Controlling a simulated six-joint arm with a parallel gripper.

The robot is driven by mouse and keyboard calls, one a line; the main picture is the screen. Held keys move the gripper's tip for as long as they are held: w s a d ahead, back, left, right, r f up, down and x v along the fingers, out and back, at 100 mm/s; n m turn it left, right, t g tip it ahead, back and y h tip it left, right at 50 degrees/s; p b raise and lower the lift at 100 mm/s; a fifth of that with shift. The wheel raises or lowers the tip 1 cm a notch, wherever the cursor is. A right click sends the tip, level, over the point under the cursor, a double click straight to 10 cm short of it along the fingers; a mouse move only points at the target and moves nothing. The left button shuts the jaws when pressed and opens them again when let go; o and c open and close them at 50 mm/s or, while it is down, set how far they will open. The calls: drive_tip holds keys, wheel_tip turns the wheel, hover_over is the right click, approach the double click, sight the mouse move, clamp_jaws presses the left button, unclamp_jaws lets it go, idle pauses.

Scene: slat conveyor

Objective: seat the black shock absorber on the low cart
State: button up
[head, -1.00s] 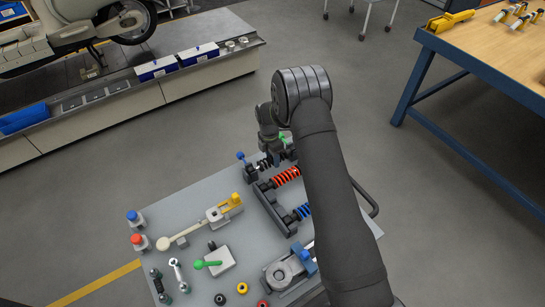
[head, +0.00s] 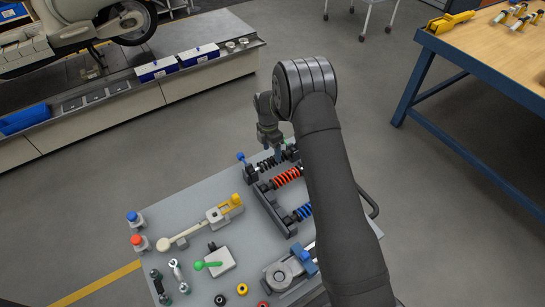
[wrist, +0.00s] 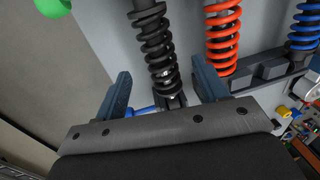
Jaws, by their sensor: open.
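The black shock absorber (head: 268,162) lies at the far end of the low cart (head: 190,195), beside a rack (head: 270,205) with a red-spring shock (head: 286,177) and a blue-spring shock (head: 302,212). My gripper (head: 277,153) is over the black one and partly covers it. In the wrist view my gripper (wrist: 164,88) is open, with one finger on each side of the black shock absorber (wrist: 157,48). No finger visibly touches it, and I cannot tell the height gap. Its seating at the near end is partly hidden by the gripper body.
A blue knob (head: 240,156) stands just left of the black shock. A beige lever clamp (head: 200,225), a green-handled block (head: 212,262) and a grey vise-like fixture (head: 285,272) occupy the cart. A green ball (wrist: 53,6) shows at the wrist view's upper left.

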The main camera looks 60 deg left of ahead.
sight(273, 157)
wheel_tip(273, 157, up, 13)
drive_tip(key=a, duration=0.2)
drive_tip(key=shift+f, duration=0.15)
drive_tip(key=d+f, duration=0.1)
drive_tip(key=f, duration=1)
drive_tip(key=d+f, duration=0.1)
drive_tip(key=f, duration=0.5)
drive_tip(key=shift+d, duration=0.35)
drive_tip(key=shift+r, duration=0.15)
wheel_tip(273, 157, up, 17)
drive_tip(key=a, duration=0.3)
drive_tip(key=d+f, duration=0.1)
drive_tip(key=f, duration=0.4)
drive_tip(key=d+f, duration=0.1)
drive_tip(key=f, duration=0.5)
drive_tip(key=d+f, duration=0.1)
drive_tip(key=f, duration=0.5)
wheel_tip(273, 157, up, 11)
drive_tip(key=d+m, duration=0.1)
drive_tip(key=m, duration=0.1)
drive_tip(key=w+d+m, duration=0.1)
drive_tip(key=d+m, duration=0.1)
drive_tip(key=w+d+m+g, duration=0.1)
drive_tip(key=m, duration=0.2)
drive_tip(key=shift+w+d+f, duration=0.2)
drive_tip(key=shift+d+f, duration=0.1)
drive_tip(key=shift+f, duration=0.1)
